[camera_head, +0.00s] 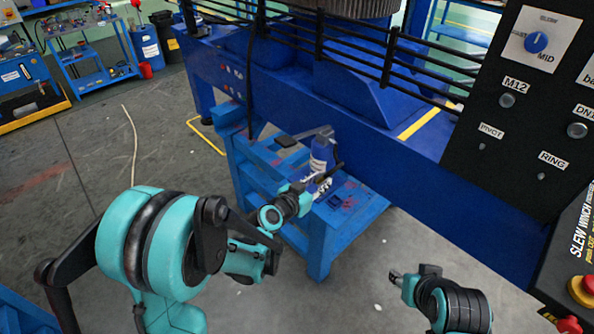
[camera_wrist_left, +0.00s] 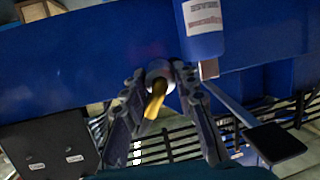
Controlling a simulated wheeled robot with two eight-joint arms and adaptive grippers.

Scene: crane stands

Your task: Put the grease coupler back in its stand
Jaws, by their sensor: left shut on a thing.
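My left gripper (camera_head: 320,184) is over the blue step bench (camera_head: 338,222), beside a blue bottle-like body with a white label (camera_head: 320,160). In the left wrist view its fingers (camera_wrist_left: 162,82) are shut on the grease coupler (camera_wrist_left: 155,100), a small silver piece with a yellow end. The blue labelled body (camera_wrist_left: 204,30) is just beyond and right of the fingers there. In the head view the coupler is too small and covered to make out. I cannot pick out its stand clearly. My right gripper (camera_head: 397,277) is low at the lower right, away from the bench; its jaws are unclear.
A grey bar with a black pad (camera_head: 285,141) lies close to the labelled body. The large blue crane frame (camera_head: 400,135) with black rails stands behind the bench. A black control panel (camera_head: 520,110) is at the right. Open floor (camera_head: 75,160) lies left.

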